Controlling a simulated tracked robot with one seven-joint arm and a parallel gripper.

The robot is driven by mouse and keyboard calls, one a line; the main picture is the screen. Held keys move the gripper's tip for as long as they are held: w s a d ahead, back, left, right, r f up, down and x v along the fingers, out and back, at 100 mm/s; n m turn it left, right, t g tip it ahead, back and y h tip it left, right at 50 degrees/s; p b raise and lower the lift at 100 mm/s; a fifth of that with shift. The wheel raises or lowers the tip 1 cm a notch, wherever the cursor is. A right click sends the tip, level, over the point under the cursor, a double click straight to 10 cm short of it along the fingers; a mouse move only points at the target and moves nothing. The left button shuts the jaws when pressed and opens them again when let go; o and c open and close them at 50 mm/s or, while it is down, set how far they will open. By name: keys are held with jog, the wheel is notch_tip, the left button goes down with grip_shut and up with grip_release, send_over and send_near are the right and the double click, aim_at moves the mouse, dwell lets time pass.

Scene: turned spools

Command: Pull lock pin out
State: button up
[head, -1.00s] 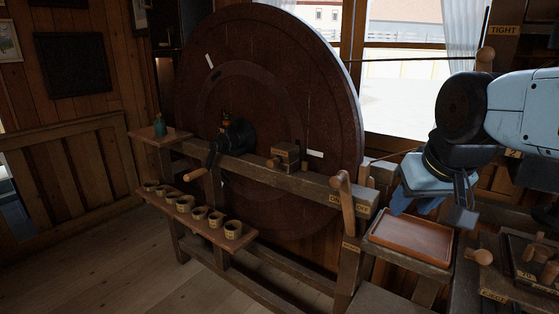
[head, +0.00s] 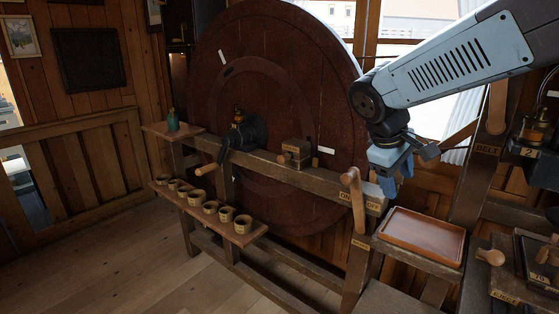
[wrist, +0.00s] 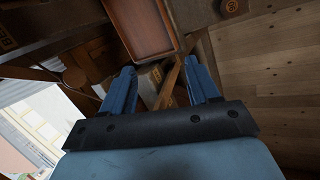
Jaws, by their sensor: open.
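My gripper (head: 392,187) is open and empty, pointing down beside the upright wooden lever (head: 353,188) marked ON and OFF. In the wrist view its two blue fingers (wrist: 160,85) stand apart, with wooden beams beyond and between them. A wooden block (head: 295,153) sits on the long beam in front of the big dark wheel (head: 270,105). A small wooden knob (head: 281,158) sticks out of the block's left side, left of my gripper and well apart from it. It may be the lock pin; I cannot tell for sure.
A reddish tray (head: 424,238) lies below and right of my gripper and also shows in the wrist view (wrist: 140,30). Several small cups (head: 210,207) stand on a low shelf. Open floor lies front left.

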jog(key=w+a+f+n+h, duration=0.2)
jog(key=w+a+n+h, duration=0.25)
jog(key=w, duration=0.45)
jog(key=n+t+h, duration=0.2)
jog(key=n+t, duration=1)
jog(key=n, duration=0.2)
send_near(280, 160)
jog(key=x, duration=1.1)
jog(key=shift+w+d, duration=0.1)
jog(key=shift+w, duration=0.1)
grip_shut()
